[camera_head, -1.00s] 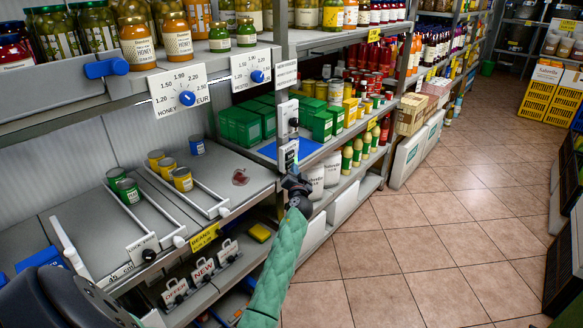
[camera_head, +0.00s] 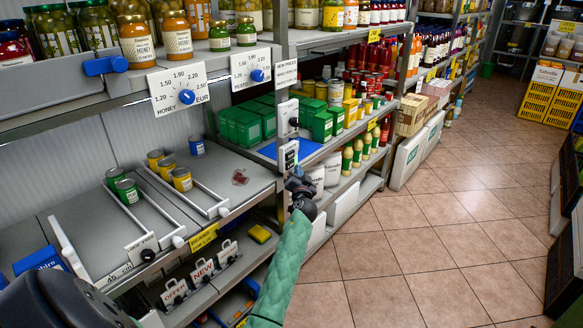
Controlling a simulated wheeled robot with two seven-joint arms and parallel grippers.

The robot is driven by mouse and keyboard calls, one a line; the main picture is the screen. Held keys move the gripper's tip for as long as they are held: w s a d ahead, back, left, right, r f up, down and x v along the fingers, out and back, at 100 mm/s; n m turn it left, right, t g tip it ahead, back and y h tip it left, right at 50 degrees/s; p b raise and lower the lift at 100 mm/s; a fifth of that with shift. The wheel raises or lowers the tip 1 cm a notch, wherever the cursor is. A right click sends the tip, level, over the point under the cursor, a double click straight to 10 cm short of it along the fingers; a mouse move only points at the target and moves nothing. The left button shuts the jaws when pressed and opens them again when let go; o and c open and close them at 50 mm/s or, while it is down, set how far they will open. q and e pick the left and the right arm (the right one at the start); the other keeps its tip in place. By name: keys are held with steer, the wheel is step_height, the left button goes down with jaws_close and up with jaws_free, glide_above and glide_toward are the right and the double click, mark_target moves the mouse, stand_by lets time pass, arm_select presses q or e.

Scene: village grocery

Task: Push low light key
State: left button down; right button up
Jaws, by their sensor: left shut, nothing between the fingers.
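Two white switch plates are fixed to the grey shelf post. The upper plate (camera_head: 287,116) has a dark round part on it. The lower plate (camera_head: 287,156), with dark key-like marks, sits just below; I cannot read which key is the low light one. My left gripper (camera_head: 297,173), dark at the end of a green-sleeved arm, is just below and at the right of the lower plate. It is shut and empty. Its fingers are small and partly cover the plate's lower edge, so I cannot tell whether they touch it. My right gripper is out of view.
A shelf with sliding rails and several cans (camera_head: 182,179) lies left of the post. Green boxes (camera_head: 320,126) and bottles stand on shelves behind it. A price dial (camera_head: 186,97) hangs on the upper shelf edge. The tiled floor (camera_head: 410,240) at the right is clear.

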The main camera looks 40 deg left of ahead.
arm_select(q)
steer(key=shift+s+d+b, duration=0.2)
steer(key=shift+d+b, duration=0.55)
steer(key=shift+d, duration=1.8)
